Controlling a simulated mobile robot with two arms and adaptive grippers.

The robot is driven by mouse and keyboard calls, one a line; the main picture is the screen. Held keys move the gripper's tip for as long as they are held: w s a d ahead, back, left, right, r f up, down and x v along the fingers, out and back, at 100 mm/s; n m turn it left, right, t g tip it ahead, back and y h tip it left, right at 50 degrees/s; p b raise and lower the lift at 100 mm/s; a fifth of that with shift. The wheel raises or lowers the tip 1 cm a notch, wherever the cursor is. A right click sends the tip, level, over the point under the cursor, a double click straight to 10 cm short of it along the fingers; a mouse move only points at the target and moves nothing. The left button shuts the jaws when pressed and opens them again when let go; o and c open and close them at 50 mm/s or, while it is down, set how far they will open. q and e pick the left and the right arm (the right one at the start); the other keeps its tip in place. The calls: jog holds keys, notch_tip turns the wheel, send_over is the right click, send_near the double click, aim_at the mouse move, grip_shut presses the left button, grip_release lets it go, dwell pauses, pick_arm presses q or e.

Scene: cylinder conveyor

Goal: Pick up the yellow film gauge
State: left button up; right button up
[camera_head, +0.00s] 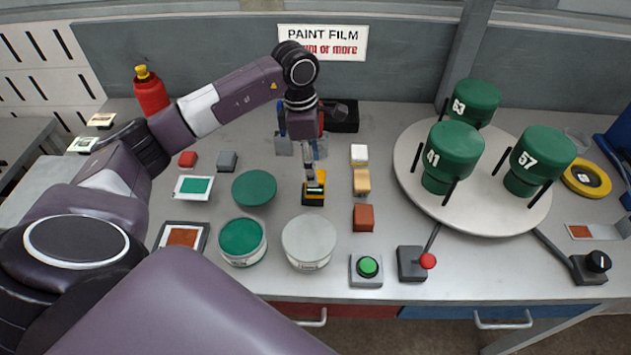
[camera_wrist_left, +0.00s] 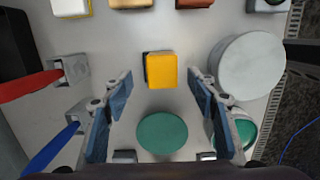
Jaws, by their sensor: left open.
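The yellow film gauge (camera_head: 315,192) is a small yellow and black block on the table, standing among several cans and blocks. In the left wrist view the gauge (camera_wrist_left: 161,71) shows its yellow top, ahead of and between the finger tips. My left gripper (camera_head: 309,170) is above the gauge, pointing down, and partly hides it in the head view. In the left wrist view the left gripper (camera_wrist_left: 158,85) is open, with blue-padded fingers spread on both sides and nothing between them touching. My right gripper is not in view.
A grey-lidded can (camera_head: 308,238) and a green can (camera_head: 242,238) stand in front. A green disc (camera_head: 254,187) lies to the left. A red-brown block (camera_head: 363,217) is to the right. A round turntable (camera_head: 480,225) holds green numbered cylinders. A red-handled tool (camera_wrist_left: 32,85) lies left in the wrist view.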

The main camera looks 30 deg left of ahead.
pick_arm(q)
jog(key=f, duration=0.1)
jog(key=f+p, duration=0.2)
jog(key=shift+d+f, duration=0.3)
jog(key=shift+f, duration=0.5)
jog(key=c, duration=1.3)
jog(key=shift+r, duration=0.1)
jog(key=shift+r+b, duration=2.15)
jog(key=shift+r, duration=7.8)
